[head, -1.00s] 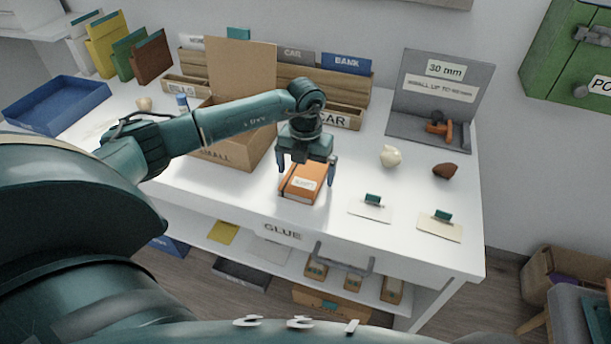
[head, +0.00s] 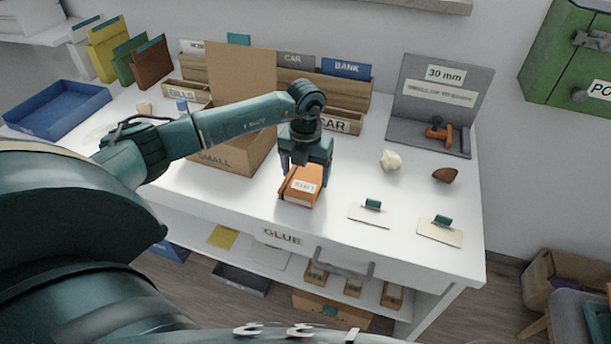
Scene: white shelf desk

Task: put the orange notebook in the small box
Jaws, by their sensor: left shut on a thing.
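The orange notebook (head: 298,191) has a white label and lies at the front middle of the white desk, or just off its top; I cannot tell which. My left gripper (head: 304,176) comes down on it from above and is shut on it, its fingers at the notebook's sides. The small box (head: 217,158) is brown cardboard marked "SMALL". It stands open just left of the gripper, with its flap raised at the back. My left forearm crosses in front of part of the box and hides some of its opening. My right gripper is not in view.
A blue tray (head: 60,106) is at the desk's left. A grey 30 mm gauge stand (head: 400,128), a pale lump (head: 391,160) and a brown lump (head: 445,175) are at the right. Two clipped cards lie at the front right. Wooden file racks line the back.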

